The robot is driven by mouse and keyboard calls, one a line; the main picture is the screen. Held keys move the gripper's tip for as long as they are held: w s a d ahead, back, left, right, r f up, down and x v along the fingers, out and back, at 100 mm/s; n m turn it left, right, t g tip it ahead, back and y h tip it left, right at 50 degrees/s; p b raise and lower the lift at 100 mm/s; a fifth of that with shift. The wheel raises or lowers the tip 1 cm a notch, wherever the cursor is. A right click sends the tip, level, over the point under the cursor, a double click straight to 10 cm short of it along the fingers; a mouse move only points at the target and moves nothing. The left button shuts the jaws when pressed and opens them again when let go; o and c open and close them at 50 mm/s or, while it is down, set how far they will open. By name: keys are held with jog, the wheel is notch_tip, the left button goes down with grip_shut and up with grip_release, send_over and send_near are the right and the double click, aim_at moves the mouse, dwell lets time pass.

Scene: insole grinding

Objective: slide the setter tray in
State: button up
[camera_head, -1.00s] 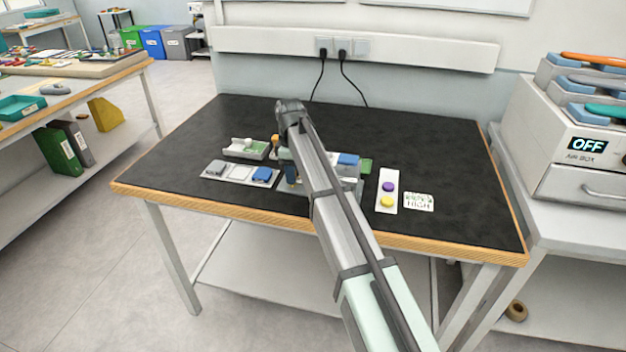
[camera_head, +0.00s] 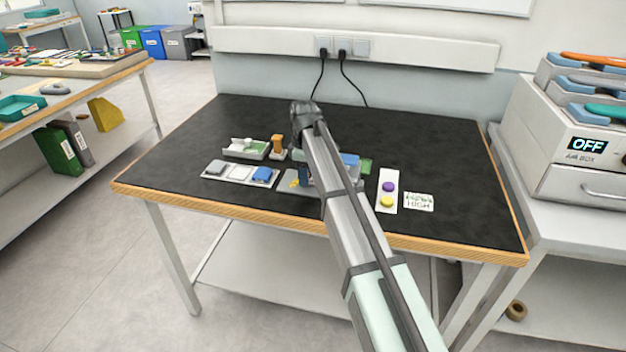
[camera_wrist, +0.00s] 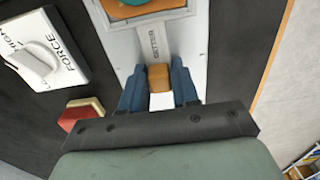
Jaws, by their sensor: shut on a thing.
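The setter tray (camera_wrist: 158,38) shows in the wrist view as a grey slide marked with lettering, with an orange-brown frame and a teal piece at the top edge. Its wooden handle (camera_wrist: 159,77) is between the blue fingers of my gripper (camera_wrist: 160,92). My gripper is shut on this handle, with a finger on each side. In the head view my arm hides most of the tray and its machine; only a grey base (camera_head: 290,187) shows beside the arm.
A white force dial (camera_wrist: 42,55) and a red hexagonal piece (camera_wrist: 82,112) lie left of the fingers. In the head view, a block strip (camera_head: 240,173), a tray with green (camera_head: 245,149), an orange-topped stand (camera_head: 278,146) and a button plate (camera_head: 388,190) stand nearby. The table's back is clear.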

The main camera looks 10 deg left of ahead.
jog(key=shift+d, duration=1.75)
jog(key=o, duration=0.6)
jog(key=shift+r, duration=3.5)
